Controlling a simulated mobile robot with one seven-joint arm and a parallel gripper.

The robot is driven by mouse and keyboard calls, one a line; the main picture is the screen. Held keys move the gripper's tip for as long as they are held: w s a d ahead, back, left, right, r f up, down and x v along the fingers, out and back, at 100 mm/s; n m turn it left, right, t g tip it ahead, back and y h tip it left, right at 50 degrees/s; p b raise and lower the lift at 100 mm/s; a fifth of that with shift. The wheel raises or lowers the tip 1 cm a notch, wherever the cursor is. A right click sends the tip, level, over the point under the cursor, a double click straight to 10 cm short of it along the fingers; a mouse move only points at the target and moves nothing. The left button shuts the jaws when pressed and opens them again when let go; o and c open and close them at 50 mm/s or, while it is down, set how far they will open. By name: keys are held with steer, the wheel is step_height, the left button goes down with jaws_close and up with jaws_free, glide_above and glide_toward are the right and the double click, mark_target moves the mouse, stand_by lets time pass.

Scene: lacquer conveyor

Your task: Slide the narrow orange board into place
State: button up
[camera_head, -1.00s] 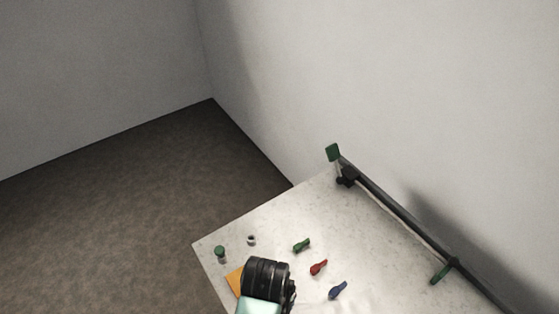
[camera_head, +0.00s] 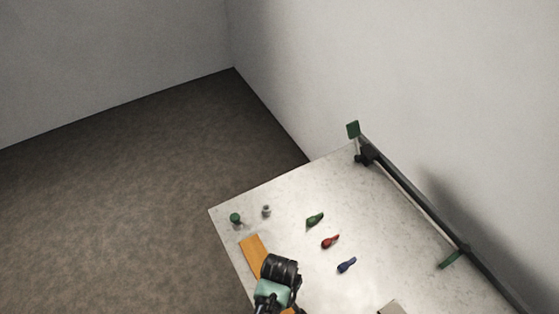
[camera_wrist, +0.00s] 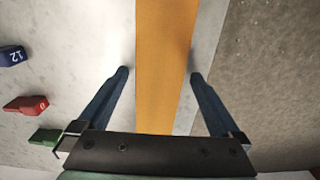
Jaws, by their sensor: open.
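The narrow orange board (camera_head: 254,254) lies flat on the pale table near its left edge in the head view, partly hidden by my arm. In the wrist view the board (camera_wrist: 166,60) runs from the top down between my fingers. My gripper (camera_wrist: 159,74) is open, with one dark blue finger on each side of the board and gaps on both sides. I cannot tell whether the fingertips reach down to the table. In the head view my arm's end covers the lower part of the board, and the fingertips are hidden.
Green (camera_head: 315,220), red (camera_head: 330,242) and blue (camera_head: 346,265) small pieces lie right of the board. A green-topped knob (camera_head: 236,218) and a small grey piece (camera_head: 266,210) stand near the far left corner. A dark rail (camera_head: 410,205) runs along the wall side.

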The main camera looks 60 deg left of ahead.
steer(key=c, duration=1.5)
steer(key=shift+w+a+b, duration=0.2)
steer(key=shift+a+b, duration=0.15)
steer(key=shift+a, duration=1.55)
steer(key=o, duration=1.5)
step_height(320, 180, up, 13)
steer(key=shift+b, duration=0.35)
